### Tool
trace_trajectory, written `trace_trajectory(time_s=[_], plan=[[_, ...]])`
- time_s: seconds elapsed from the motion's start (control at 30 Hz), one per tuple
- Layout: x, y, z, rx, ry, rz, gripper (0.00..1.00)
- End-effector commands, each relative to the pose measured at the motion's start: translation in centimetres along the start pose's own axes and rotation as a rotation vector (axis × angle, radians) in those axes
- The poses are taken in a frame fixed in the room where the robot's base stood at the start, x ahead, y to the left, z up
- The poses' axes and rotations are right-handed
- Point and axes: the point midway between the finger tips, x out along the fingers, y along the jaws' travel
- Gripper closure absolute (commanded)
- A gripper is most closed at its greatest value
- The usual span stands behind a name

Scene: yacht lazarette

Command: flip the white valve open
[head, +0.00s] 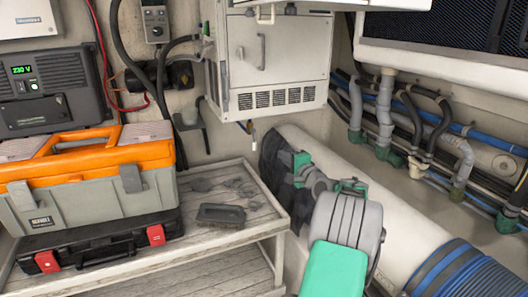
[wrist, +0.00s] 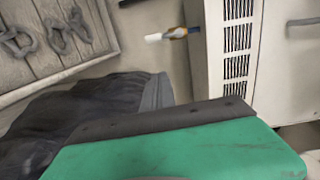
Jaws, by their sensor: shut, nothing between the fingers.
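A small fitting with a white tip (head: 252,133) hangs just under the white vented cabinet (head: 285,55); it looks like the white valve, but it is tiny in the head view. In the wrist view its white end (wrist: 154,37) points left from a brass and blue part beside the cabinet's vent slots. My gripper (head: 273,158) is dark, shut and empty. It is below and slightly right of the fitting in the head view, apart from it. My green and black wrist parts fill the lower wrist view.
A wooden shelf (head: 224,229) holds an orange and grey toolbox (head: 95,170), a black case (head: 102,246) and a dark brush (head: 221,214). Pipes and hoses (head: 385,110) line the right wall. A large white cylinder (head: 410,205) lies behind my arm.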

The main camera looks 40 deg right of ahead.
Motion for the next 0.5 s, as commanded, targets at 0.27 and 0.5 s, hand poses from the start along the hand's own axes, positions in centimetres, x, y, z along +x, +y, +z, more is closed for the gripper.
trace_trajectory(time_s=[0.27, 0.5], plan=[[-0.4, -0.1, -1.3, 0.03, 0.015, -0.027, 1.0], [0.9, -0.3, -1.2, 0.027, 0.012, -0.026, 1.0]])
